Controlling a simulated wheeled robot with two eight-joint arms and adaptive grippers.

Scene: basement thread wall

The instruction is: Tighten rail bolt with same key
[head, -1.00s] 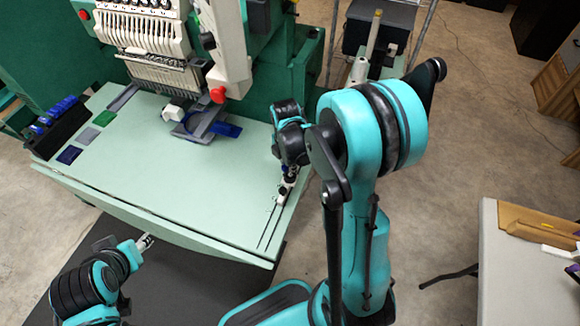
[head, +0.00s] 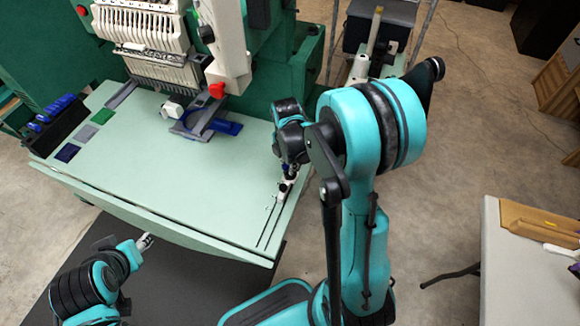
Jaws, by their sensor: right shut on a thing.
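My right gripper (head: 289,168) is at the right side of the pale green machine table (head: 180,200), over a dark rail (head: 268,228) that runs along the table's right edge. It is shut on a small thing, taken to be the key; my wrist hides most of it. A small white and dark fitting (head: 283,190) sits just below the fingertips on the rail. The rail bolt itself is too small or hidden to make out. My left gripper (head: 145,241) is at the lower left, in front of the table and apart from it; its fingers are too small to read.
An embroidery machine head (head: 150,35) with a red button (head: 216,90) stands over the table. A blue-handled tool rack (head: 57,122) and small coloured pads (head: 103,117) lie at the left. A grey table (head: 530,270) with a cardboard piece (head: 535,222) stands at right.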

